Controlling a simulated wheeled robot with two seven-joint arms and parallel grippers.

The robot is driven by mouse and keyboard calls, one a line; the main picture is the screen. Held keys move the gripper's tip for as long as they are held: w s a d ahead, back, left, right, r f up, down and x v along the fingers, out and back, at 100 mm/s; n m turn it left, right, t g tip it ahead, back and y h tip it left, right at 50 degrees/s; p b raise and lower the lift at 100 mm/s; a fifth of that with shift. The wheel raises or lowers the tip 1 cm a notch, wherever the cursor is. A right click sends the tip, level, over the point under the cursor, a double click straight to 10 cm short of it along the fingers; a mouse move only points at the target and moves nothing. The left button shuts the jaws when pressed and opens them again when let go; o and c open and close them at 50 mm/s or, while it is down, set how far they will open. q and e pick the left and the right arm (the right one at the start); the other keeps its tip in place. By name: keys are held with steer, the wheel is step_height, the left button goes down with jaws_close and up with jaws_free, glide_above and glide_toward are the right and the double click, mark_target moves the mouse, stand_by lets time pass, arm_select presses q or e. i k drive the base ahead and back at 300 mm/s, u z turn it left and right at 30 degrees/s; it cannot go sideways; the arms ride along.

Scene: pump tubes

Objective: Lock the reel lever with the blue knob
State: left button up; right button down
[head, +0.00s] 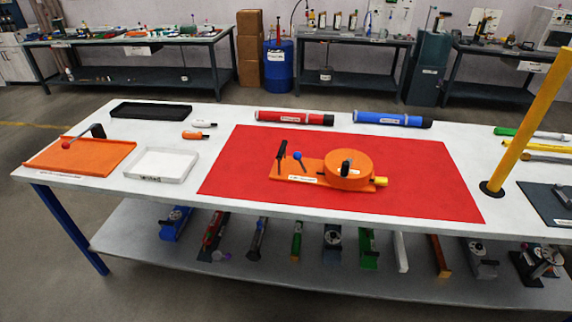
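An orange device (322,172) lies on the red mat (400,195) at the middle of the table. Its round reel (347,162) is at the right end and has a small black handle on top. A black lever (282,156) stands upright at the left end of the device. From this distance I cannot tell whether the knob touches the lever. Neither of my grippers is in the head view.
Red (294,118) and blue (392,119) tubes lie behind the mat. An orange tray (82,158), a white tray (162,165) and a black tray (151,110) are at left. A yellow post (528,120) rises at right. The mat around the device is clear.

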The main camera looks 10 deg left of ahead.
mark_target(298, 156)
steer(key=u, duration=0.85)
steer(key=i, duration=0.6)
steer(key=z, duration=0.35)
